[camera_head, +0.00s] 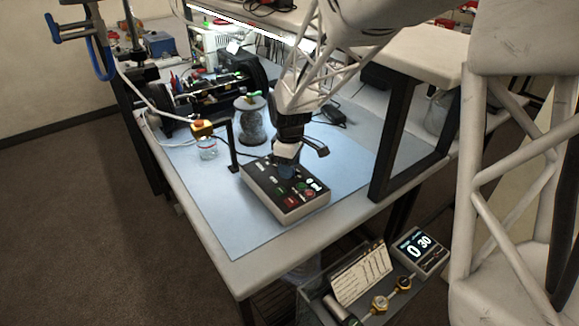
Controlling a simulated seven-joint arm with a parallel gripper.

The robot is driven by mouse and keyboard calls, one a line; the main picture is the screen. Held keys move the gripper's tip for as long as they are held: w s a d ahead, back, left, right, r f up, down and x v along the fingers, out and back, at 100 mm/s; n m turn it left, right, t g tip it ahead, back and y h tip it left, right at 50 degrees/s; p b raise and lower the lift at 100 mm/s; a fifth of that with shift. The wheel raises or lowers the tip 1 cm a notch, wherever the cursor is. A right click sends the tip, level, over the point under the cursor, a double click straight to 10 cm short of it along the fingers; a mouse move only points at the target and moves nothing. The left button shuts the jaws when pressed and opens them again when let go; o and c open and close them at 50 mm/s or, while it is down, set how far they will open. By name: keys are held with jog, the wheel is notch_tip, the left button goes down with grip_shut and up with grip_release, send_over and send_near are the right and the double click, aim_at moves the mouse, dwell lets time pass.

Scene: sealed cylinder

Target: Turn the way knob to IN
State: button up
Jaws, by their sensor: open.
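A control box (264,205) with a dark top face and light sides sits near the front edge of the bench. Small red, green and white controls show on its right part. My gripper (287,170) points down at the box's far middle part, its tips close to the top face. It is open. Whether it touches the box or has a knob between its fingers cannot be told. The way knob cannot be made out; it is too small or hidden behind the gripper. Labels on the box are too small to read.
A blue mat (215,205) covers the bench. A glass cylinder (250,120) stands behind the box, beside a black upright post (231,148). The mat left of the box is clear.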

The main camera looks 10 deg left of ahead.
jog(key=shift+f, duration=0.35)
jog(key=c, duration=0.9)
jog(key=shift+m, duration=0.3)
jog(key=m, duration=0.6)
jog(key=shift+m, duration=0.4)
jog(key=m, duration=0.6)
jog(key=shift+m, duration=0.3)
